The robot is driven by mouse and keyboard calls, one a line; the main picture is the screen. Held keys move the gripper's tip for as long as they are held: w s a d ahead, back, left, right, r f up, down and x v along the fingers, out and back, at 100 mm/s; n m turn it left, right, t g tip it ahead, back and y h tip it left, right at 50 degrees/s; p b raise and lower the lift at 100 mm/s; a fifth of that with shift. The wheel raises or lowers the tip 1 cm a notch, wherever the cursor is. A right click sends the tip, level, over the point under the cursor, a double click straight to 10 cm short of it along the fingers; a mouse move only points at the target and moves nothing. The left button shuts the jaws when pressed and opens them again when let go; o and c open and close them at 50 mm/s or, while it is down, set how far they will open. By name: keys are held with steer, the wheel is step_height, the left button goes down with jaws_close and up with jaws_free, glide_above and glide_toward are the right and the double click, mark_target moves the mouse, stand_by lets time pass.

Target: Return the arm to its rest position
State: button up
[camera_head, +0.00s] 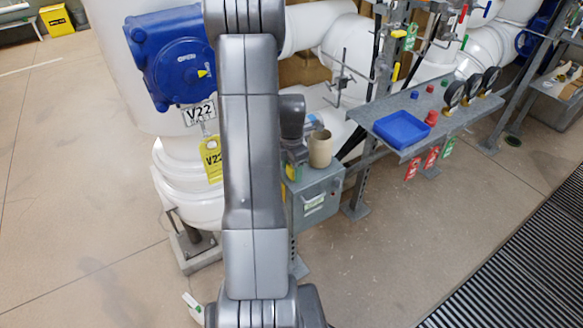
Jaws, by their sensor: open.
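My grey arm (250,150) rises through the middle of the head view, from the bottom edge to the top edge. A dark grey rounded part (292,118), which looks like part of my arm, shows just right of the long link. My gripper's fingers do not show; the arm hides what is behind it. I cannot tell whether the gripper holds anything.
A blue tray (401,129) lies on a grey shelf (455,118).

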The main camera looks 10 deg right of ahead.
steer(key=r, duration=0.3)
steer(key=r+p, duration=0.1)
steer(key=r, duration=0.3)
steer(key=shift+w+r, duration=0.2)
steer(key=shift+r, duration=0.1)
steer(key=f, duration=0.5)
steer(key=f+b, duration=0.1)
steer(key=f, duration=0.1)
steer(key=shift+s+f, duration=0.3)
steer(key=shift+f, duration=0.05)
steer(key=shift+w, duration=0.1)
step_height(320, 180, up, 3)
steer(key=shift+r, duration=0.2)
steer(key=shift+a+r, duration=0.1)
steer(key=shift+r, duration=0.1)
steer(key=shift+s+a, duration=0.4)
steer(key=shift+s, duration=0.1)
steer(key=shift+w+d, duration=0.1)
